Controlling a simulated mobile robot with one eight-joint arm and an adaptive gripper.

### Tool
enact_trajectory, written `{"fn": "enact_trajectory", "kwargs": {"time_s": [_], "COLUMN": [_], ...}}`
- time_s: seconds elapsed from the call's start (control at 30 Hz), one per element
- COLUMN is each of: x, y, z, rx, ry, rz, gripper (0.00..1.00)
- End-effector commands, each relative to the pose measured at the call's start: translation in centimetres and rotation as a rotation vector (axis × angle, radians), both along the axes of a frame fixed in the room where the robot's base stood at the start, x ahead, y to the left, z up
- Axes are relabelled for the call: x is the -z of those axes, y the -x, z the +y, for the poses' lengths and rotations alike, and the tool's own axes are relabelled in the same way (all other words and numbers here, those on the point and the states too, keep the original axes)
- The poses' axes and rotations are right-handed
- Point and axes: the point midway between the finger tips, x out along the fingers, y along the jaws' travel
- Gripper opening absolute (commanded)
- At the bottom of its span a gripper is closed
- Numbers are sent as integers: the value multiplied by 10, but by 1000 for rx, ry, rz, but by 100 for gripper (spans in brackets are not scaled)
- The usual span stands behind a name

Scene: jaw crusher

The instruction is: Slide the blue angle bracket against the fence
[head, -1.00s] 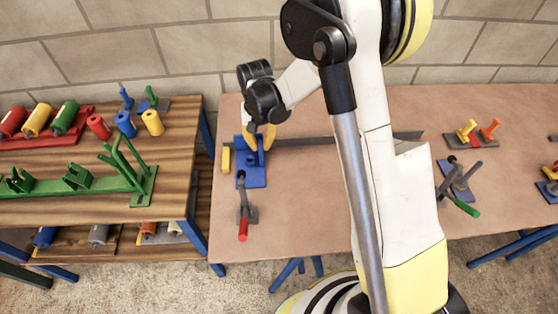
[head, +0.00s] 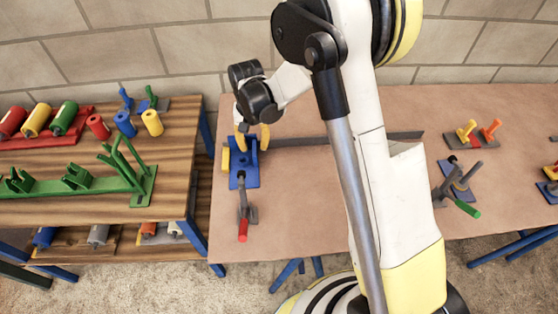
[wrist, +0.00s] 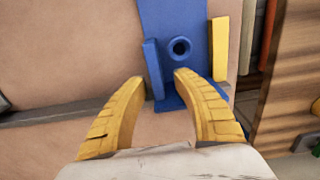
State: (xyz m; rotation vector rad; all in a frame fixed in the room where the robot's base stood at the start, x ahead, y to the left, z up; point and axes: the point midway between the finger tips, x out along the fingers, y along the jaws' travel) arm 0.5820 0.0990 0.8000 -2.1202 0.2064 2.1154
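The blue angle bracket (head: 244,178) lies on the tan table, a flat plate with an upright wall and a round boss. In the wrist view its plate (wrist: 170,15) runs upward from the fingertips. The grey fence bar (head: 330,139) runs across the table behind it and shows at the left of the wrist view (wrist: 60,114). My gripper (head: 252,146) is open. In the wrist view its yellow fingers (wrist: 158,77) stand either side of the upright wall, the left fingertip close to it. Whether they touch it is unclear.
A yellow bar (head: 226,159) stands along the bracket's left side; contact is unclear. A clamp with a red handle (head: 243,229) is in front of the bracket. A wooden bench (head: 70,212) with coloured parts stands left. More clamps (head: 460,180) are at right.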

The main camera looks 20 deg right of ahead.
Motion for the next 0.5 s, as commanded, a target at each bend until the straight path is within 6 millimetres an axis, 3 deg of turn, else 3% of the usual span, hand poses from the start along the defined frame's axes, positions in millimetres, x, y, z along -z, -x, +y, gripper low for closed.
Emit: {"fn": "enact_trajectory", "kwargs": {"time_s": [0.3, 0.5], "x": [-1, -13], "y": [1, 1], "z": [-1, -1], "rx": [0, 0], "ry": [2, 2], "rz": [2, 2], "gripper": [34, 34]}}
